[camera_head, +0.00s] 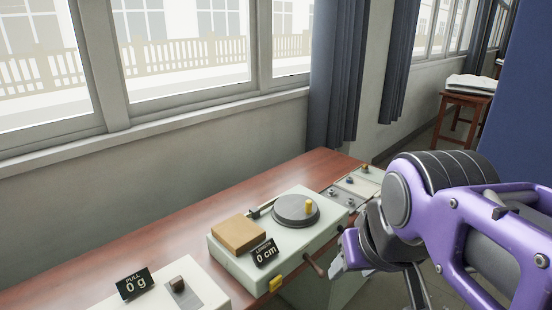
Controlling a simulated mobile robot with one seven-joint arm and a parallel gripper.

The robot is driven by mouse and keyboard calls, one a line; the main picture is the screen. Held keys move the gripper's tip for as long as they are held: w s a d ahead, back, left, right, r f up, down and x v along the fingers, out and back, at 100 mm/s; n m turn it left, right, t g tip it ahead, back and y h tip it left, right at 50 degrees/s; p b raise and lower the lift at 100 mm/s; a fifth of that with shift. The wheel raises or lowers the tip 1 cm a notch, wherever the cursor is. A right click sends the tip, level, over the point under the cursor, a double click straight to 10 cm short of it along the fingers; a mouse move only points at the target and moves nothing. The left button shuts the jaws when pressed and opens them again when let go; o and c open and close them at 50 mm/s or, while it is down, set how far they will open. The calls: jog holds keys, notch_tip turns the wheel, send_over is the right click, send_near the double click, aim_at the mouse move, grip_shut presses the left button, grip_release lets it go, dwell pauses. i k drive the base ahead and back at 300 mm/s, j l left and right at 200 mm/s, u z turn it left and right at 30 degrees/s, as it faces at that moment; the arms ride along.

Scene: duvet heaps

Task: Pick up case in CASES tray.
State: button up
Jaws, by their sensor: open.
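No tray with a readable CASES label shows, and I cannot make out a case. A pale, divided tray or panel (356,187) with several small knob-like items sits at the far end of the wooden bench, partly hidden by my purple and black arm. I cannot tell what it is. My arm reaches in from the right and covers the bench's right side.
On the bench (110,238) stands a pale device with a grey disc (296,208), a tan block (239,235) and a "LENGTH 0 cm" sign (265,252). A "PULL 0 g" sign (134,284) stands near left. Windows and dark curtains (335,75) line the wall. A stool (464,107) stands far right.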

aim_at(365, 169)
jog(key=i+l+u, duration=0.3)
jog(key=l+u, duration=0.25)
jog(key=l, duration=0.15)
jog(key=i+l+u, duration=0.15)
jog(key=l, duration=0.25)
jog(key=i+l+u, duration=0.1)
jog(key=l, duration=0.3)
jog(key=i+l, duration=0.1)
jog(key=l, duration=0.3)
jog(key=i+l, duration=0.1)
jog(key=l, duration=0.3)
jog(key=i+l+u, duration=0.1)
jog(key=l, duration=0.75)
jog(key=i+u, duration=0.05)
jog(key=i, duration=0.05)
